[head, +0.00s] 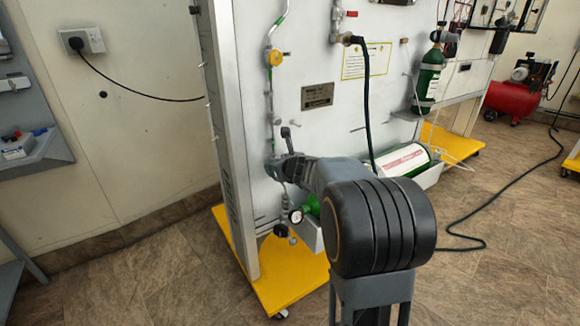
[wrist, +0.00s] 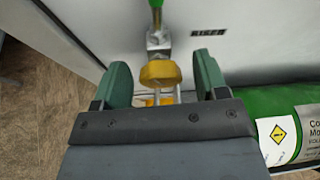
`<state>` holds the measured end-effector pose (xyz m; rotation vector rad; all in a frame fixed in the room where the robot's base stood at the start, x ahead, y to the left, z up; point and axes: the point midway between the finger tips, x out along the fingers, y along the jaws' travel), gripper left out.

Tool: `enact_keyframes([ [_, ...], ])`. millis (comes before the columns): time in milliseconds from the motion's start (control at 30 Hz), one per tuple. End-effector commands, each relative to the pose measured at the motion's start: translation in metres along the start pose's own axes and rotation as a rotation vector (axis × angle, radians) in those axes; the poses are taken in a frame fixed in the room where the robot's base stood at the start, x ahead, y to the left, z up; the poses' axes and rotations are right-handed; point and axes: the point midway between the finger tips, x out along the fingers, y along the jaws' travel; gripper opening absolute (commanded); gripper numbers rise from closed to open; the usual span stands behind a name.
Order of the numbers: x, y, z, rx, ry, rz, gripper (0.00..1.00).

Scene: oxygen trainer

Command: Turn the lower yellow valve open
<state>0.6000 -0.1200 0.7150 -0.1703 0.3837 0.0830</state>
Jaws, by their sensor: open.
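The lower yellow valve (wrist: 159,73) shows in the wrist view as a yellow knob on a metal fitting, with a green pipe section above it. My gripper (wrist: 163,80) is open, with one green finger on each side of the knob. Gaps show between the fingers and the knob, and nothing is held. In the head view my gripper (head: 277,163) is at the lower part of the panel's pipe line, and my arm largely hides the lower valve there. The upper yellow valve (head: 275,58) is in plain view higher on the same pipe.
A black hose (head: 367,105) hangs down the panel. The yellow base (head: 290,275) stands on the tiled floor.

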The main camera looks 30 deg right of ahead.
Motion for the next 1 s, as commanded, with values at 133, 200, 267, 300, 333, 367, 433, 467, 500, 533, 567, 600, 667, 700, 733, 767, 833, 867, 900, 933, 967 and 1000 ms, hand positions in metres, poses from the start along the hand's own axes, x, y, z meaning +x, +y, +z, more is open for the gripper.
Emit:
enact_keyframes([
  [133,-0.034,-0.001,0.004,0.001,-0.002,-0.003,0.67],
  [200,-0.049,-0.001,0.004,0.0,-0.002,-0.003,0.67],
  [267,-0.061,-0.001,0.004,-0.001,-0.002,-0.003,0.67],
  [300,-0.068,-0.001,0.004,-0.001,-0.002,-0.002,0.67],
  [333,-0.074,-0.001,0.004,-0.001,-0.002,-0.003,0.67],
  [367,-0.079,-0.001,0.004,0.0,-0.001,-0.003,0.67],
  [433,-0.09,-0.001,0.003,0.0,-0.001,-0.002,0.67],
  [467,-0.094,-0.001,0.003,-0.001,-0.001,-0.002,0.67],
  [500,-0.099,-0.001,0.003,0.0,-0.001,-0.002,0.67],
  [533,-0.102,-0.001,0.003,0.0,-0.001,-0.002,0.67],
  [567,-0.105,-0.001,0.002,0.001,-0.001,-0.003,0.67],
  [600,-0.109,-0.001,0.002,0.001,-0.001,-0.002,0.67],
  [667,-0.113,-0.001,0.002,0.0,-0.001,-0.001,0.67],
  [700,-0.115,0.0,0.001,0.0,-0.001,0.0,0.67],
  [733,-0.116,0.0,0.001,0.0,-0.001,0.0,0.67],
  [767,-0.117,0.0,0.001,-0.001,0.0,0.0,0.67],
  [833,-0.118,0.0,0.0,-0.001,0.0,0.0,0.67],
  [867,-0.118,0.0,0.0,0.0,0.0,0.0,0.67],
  [900,-0.118,0.0,0.0,0.0,0.0,0.0,0.67],
  [933,-0.118,0.0,0.0,0.0,0.0,0.0,0.67],
  [967,-0.118,0.0,0.0,0.0,0.0,0.0,0.67],
  [1000,-0.118,0.0,0.0,0.0,0.0,0.0,0.67],
])
